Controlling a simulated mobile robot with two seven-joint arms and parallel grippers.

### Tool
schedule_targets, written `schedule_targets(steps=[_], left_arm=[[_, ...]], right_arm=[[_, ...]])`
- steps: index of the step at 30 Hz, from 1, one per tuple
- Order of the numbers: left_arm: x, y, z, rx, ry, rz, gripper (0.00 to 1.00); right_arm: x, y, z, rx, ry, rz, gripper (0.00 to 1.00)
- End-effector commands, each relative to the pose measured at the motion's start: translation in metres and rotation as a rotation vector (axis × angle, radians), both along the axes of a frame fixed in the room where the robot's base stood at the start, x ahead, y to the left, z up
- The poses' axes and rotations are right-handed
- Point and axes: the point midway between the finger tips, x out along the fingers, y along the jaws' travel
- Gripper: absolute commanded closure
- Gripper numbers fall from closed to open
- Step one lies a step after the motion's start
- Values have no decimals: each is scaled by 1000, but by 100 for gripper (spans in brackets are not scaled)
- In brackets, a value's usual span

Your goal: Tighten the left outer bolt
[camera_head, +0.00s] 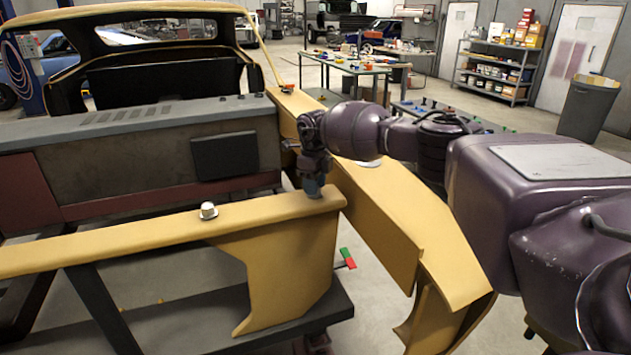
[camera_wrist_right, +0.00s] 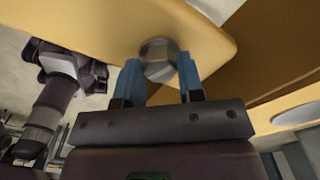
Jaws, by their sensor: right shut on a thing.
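A silver hex bolt (camera_wrist_right: 158,60) sits at the right end of a yellow front rail (camera_head: 120,237). My right gripper (camera_head: 313,188) reaches down onto that end of the rail. In the right wrist view its two blue fingers (camera_wrist_right: 160,66) are on either side of the bolt head, closed on it. In the head view the gripper hides this bolt. A second silver bolt (camera_head: 208,211) stands upright on the rail further left, apart from the gripper. The pictures do not settle which bolt is the left outer one. My left gripper is not in view.
A yellow fender panel (camera_head: 390,215) runs along the right, close to my right arm. A grey panel (camera_head: 130,125) and the car body stand behind the rail. A green and red piece (camera_head: 347,258) is below the rail's end. Tables and shelves are far back.

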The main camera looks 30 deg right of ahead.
Motion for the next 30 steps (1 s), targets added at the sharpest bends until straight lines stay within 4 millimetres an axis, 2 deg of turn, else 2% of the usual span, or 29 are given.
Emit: schedule_targets(steps=[1, 15, 30], left_arm=[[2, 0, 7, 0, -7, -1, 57], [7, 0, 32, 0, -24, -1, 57], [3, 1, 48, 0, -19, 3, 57]], right_arm=[[3, -1, 10, 1, -14, -46, 89], [3, -2, 9, 1, -12, -451, 89], [2, -2, 7, 3, -10, -758, 89]])
